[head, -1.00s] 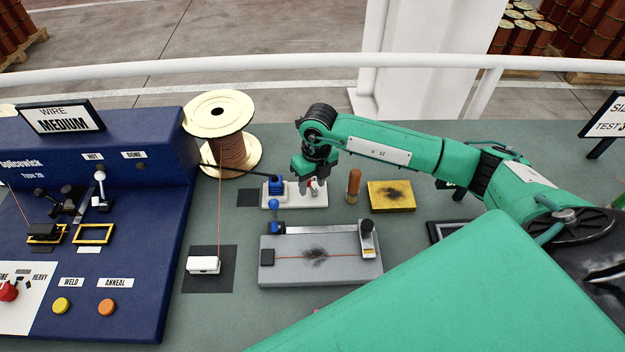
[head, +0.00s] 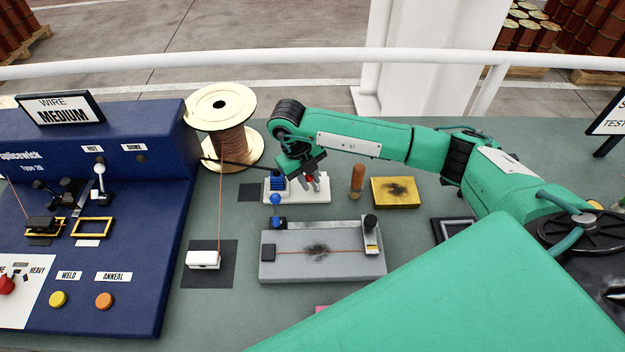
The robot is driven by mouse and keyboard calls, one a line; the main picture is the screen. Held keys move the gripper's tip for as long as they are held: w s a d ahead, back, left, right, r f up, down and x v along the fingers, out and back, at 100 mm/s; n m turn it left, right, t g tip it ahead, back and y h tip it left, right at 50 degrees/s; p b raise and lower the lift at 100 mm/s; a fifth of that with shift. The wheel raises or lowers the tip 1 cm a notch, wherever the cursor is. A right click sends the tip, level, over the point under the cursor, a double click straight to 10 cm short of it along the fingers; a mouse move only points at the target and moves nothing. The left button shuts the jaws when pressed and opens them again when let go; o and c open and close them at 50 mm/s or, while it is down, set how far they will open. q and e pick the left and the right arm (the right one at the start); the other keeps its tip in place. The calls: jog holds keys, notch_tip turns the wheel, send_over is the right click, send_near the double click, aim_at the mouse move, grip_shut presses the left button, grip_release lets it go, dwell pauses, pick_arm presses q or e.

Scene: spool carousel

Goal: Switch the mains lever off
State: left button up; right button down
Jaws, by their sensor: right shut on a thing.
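My right gripper (head: 314,184) is low over the right end of a small white base (head: 296,196) with a blue block on its left end. It is shut on a small red part there; the jaws hide most of it, and I cannot tell whether it is fixed to the base. No lever here is labelled as mains. A lever with a white ball (head: 99,170) stands upright on the blue machine (head: 140,200), well left of the gripper. My left gripper is out of view.
A wire spool (head: 222,112) stands behind, with a dark bar near it. A white clamp (head: 203,259) sits on a dark mat. My green arm covers the front right.

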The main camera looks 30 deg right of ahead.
jog(key=shift+f, duration=0.1)
dwell(0.3)
jog(key=c, duration=1.4)
grip_release()
jog(key=shift+c, duration=0.2)
jog(key=shift+o, duration=0.7)
jog(key=shift+w+f, duration=0.1)
jog(key=shift+w, duration=0.1)
jog(key=shift+r, duration=0.3)
jog(key=b+v, duration=0.2)
jog(key=v, duration=1.1)
jog(key=shift+a, duration=0.3)
